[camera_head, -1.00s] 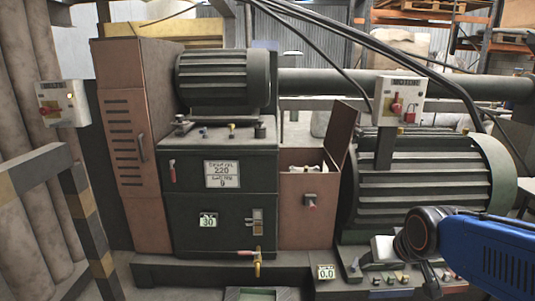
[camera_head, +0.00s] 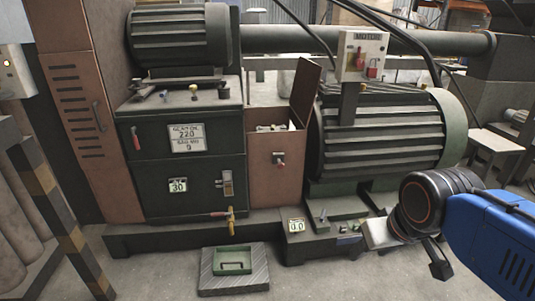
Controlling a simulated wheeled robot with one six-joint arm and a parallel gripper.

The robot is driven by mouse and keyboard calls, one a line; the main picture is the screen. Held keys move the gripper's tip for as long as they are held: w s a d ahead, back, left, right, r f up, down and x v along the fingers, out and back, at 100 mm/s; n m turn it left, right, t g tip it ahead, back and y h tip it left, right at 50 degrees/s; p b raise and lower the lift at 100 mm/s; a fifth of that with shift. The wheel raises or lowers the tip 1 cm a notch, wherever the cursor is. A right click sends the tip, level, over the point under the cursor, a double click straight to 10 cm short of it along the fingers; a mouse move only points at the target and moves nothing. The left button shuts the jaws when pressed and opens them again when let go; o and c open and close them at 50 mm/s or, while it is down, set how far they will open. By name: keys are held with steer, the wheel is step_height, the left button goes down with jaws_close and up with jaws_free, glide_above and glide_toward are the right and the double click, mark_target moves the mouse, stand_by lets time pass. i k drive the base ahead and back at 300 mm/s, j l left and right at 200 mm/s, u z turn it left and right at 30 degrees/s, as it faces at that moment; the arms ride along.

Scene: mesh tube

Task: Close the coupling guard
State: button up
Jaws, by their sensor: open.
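The coupling guard (camera_head: 275,172) is a brown box between the dark green gearbox cabinet and the big ribbed motor. Its lid (camera_head: 306,92) stands up, hinged on the right side and tilted slightly right, so the guard is open. Grey coupling parts (camera_head: 271,127) show at its top opening. A small latch with a red tip (camera_head: 279,160) sits on its front. My gripper (camera_head: 411,254) is at the lower right, in front of the motor, apart from the guard and lid. It is open with nothing seen between its fingers; part of it is hidden behind my arm.
The ribbed motor (camera_head: 385,135) stands right of the guard, with a switch box (camera_head: 361,55) on a post above it. The gearbox cabinet (camera_head: 190,150) is on the left. A green tray (camera_head: 233,262) lies on the floor. A striped rail (camera_head: 60,215) stands at the left.

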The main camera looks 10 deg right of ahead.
mark_target(308, 81)
steer(key=i+l+u, duration=0.25)
steer(key=l+u, duration=0.15)
steer(key=l, duration=1.3)
steer(key=l+u, duration=0.4)
steer(key=l, duration=1.3)
